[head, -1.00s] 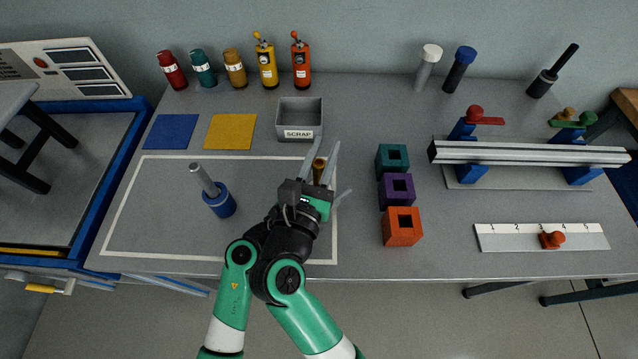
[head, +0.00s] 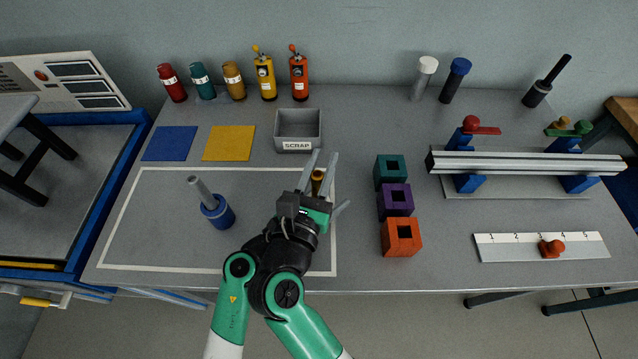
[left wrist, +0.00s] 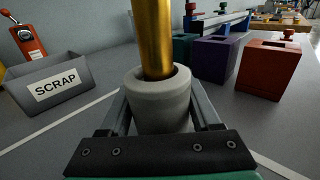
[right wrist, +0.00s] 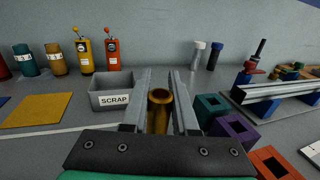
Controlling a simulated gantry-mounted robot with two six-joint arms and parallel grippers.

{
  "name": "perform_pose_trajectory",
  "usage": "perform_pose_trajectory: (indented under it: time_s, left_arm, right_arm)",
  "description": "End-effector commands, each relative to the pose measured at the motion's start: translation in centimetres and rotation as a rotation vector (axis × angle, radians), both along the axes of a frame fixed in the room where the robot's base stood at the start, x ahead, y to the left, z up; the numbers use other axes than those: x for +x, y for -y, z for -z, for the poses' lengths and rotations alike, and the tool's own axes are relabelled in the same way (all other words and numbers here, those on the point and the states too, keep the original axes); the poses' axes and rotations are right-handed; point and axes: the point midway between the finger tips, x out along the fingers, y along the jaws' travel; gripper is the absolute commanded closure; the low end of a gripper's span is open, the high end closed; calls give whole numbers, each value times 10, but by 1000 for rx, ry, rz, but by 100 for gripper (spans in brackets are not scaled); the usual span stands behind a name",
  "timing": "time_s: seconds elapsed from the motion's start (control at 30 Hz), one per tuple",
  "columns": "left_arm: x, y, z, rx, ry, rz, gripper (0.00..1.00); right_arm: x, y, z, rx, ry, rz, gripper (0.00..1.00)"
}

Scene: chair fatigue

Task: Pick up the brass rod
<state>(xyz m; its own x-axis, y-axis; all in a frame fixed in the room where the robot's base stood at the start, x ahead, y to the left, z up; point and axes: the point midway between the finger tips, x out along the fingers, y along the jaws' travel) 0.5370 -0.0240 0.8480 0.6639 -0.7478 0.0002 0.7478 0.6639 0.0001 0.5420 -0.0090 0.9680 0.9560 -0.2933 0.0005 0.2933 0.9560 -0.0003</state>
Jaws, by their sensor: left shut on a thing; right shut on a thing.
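The brass rod (head: 317,180) stands upright in a grey cup-shaped base (left wrist: 163,103), inside the white outline on the table. In the left wrist view the rod (left wrist: 153,40) rises out of the cup's opening. My left gripper (left wrist: 163,115) is shut on the grey base, with a finger on each side. My right gripper (right wrist: 160,82) is shut on the rod's upper part; the rod's round top (right wrist: 160,97) shows between its fingers. In the head view the right gripper (head: 319,165) lies over the left one and mostly hides it and the base.
The grey scrap bin (head: 298,145) is behind the grippers. Teal (head: 378,178), purple (head: 383,206) and orange (head: 400,250) blocks stand to the right. A blue base with a grey rod (head: 217,212) stands left. The left part of the outlined area is otherwise clear.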

Motion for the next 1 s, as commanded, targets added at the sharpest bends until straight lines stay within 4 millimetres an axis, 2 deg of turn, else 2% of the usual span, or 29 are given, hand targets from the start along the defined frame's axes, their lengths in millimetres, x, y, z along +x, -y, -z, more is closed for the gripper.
perform_pose_trajectory:
  time_s: [0.17,0.4,0.5,0.63,0.87,0.9,1.0]
  left_arm:
    - [0,0,0,0,0,-1,95]
    - [0,0,0,1,-1,-1,95]
    - [0,0,0,1,-1,-1,95]
    - [0,0,0,1,-1,0,95]
    - [0,0,0,1,-1,0,95]
    - [0,0,0,1,-1,0,29]
    - [0,0,0,0,0,0,11]
  right_arm:
    - [0,0,-17,4,3,1,100]
    - [0,0,-72,5,6,1,100]
    - [0,0,-89,3,4,1,100]
    - [0,0,-100,1,1,0,100]
    - [0,0,-101,0,1,0,100]
    - [0,0,-101,0,1,0,100]
    - [0,0,-101,0,1,0,100]
